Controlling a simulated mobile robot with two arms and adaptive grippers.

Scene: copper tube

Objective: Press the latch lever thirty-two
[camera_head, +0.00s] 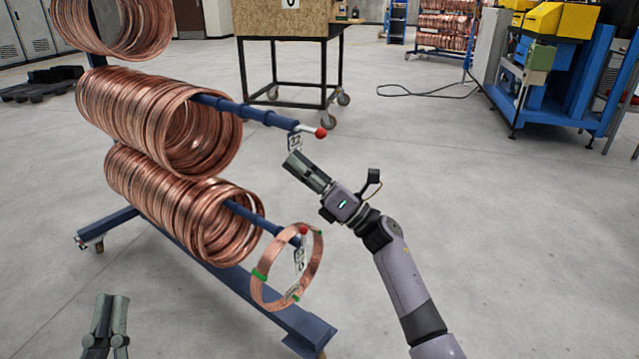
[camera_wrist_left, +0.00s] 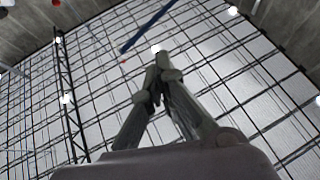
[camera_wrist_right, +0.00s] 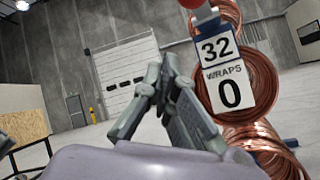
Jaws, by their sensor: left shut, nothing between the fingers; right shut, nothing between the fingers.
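The latch lever (camera_head: 310,129) has a red ball at the free end of the upper blue bar (camera_head: 240,108). A tag reading 32 (camera_head: 294,142) hangs below it; in the right wrist view the tag (camera_wrist_right: 221,65) reads "32 WRAPS 0", with the red ball (camera_wrist_right: 191,3) cut by the top edge. My right gripper (camera_head: 293,158) is shut and empty, just below the lever and tag and apart from the ball. Its fingertips show left of the tag in the right wrist view (camera_wrist_right: 166,68). My left gripper (camera_head: 113,298) is shut, low at left, pointing up; it also shows in the left wrist view (camera_wrist_left: 160,65).
Copper coils (camera_head: 150,115) fill the rack's bars. A lower bar ends in another red ball (camera_head: 303,230), where a green-taped coil (camera_head: 264,285) hangs around a second tag. The rack's blue base (camera_head: 255,300) lies below.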

